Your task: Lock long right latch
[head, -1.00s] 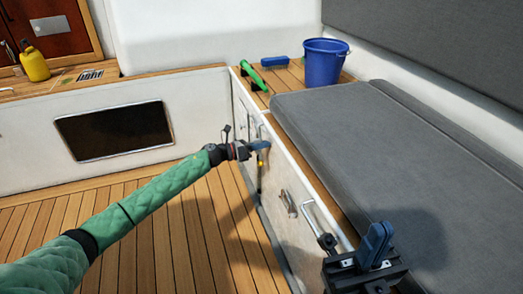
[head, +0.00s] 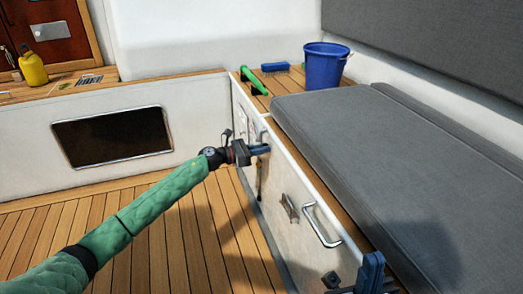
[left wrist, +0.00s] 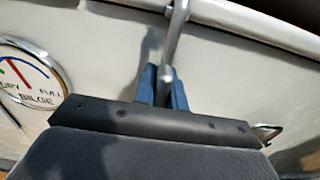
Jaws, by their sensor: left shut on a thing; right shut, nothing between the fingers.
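A metal latch (head: 289,208) sits on the white locker front, left of a long U-shaped metal handle (head: 322,225). My left gripper (head: 260,149) is farther along the same locker front. In the left wrist view its blue fingers (left wrist: 163,86) are shut on a metal handle bar (left wrist: 178,35), which runs up from between them. In that view a small metal fitting (left wrist: 268,133) shows at the right; I cannot tell which one it is. My right gripper (head: 372,272) is shut and empty at the bottom edge, in front of the bench side, apart from the latch and handle.
A round bilge gauge (left wrist: 28,75) is on the panel left of my left gripper. A grey cushion (head: 380,150) covers the bench. A blue bucket (head: 325,65), blue brush (head: 275,67) and green-handled tool (head: 254,80) stand at its far end. The wooden floor (head: 180,245) is clear.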

